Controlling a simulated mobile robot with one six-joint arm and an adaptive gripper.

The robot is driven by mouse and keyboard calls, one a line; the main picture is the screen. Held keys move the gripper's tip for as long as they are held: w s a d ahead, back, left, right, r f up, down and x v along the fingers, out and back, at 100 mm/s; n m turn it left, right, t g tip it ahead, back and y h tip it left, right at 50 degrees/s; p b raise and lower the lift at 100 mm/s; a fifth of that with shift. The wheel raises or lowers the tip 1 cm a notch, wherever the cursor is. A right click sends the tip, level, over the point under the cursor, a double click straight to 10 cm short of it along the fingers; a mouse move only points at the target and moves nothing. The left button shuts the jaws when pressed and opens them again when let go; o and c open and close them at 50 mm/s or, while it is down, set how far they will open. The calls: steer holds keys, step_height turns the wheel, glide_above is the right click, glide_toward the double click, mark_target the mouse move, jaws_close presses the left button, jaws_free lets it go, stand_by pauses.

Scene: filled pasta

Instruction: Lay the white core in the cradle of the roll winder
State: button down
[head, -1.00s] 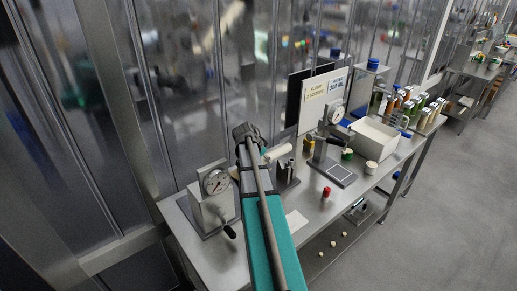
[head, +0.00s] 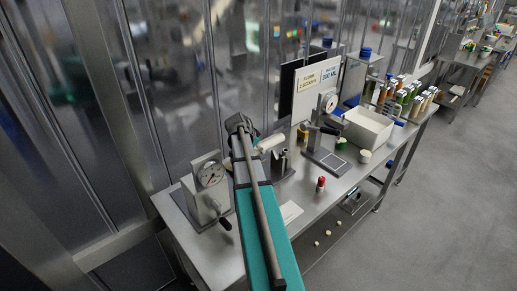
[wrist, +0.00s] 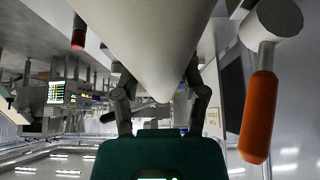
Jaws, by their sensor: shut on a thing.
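The white core (head: 271,142) is a pale cylinder at the end of my arm in the head view, above the bench. My gripper (head: 259,147) is shut on it. In the wrist view the core (wrist: 148,40) fills the top middle, between the fingers of my gripper (wrist: 160,92). A metal stand with upright posts (head: 281,163) is just below and right of the core in the head view; it may be the roll winder. Its cradle cannot be made out, and the core appears apart from it.
A dial-gauge device (head: 209,179) stands at left, another (head: 328,104) at right. A white bin (head: 367,129), a small red-topped item (head: 320,184) and a white sheet (head: 290,212) are on the bench. An orange handle (wrist: 259,118) hangs at right in the wrist view.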

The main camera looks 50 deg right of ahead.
step_height(320, 180, down, 8)
steer(key=b, duration=0.7)
steer(key=shift+b, duration=0.35)
steer(key=shift+f, duration=0.1)
steer(key=shift+c, duration=0.3)
jaws_free()
stand_by(1.0)
step_height(320, 180, up, 9)
steer(key=p, duration=0.9)
steer(key=shift+r, duration=0.2)
steer(key=shift+r+p, duration=0.35)
steer(key=shift+p, duration=0.2)
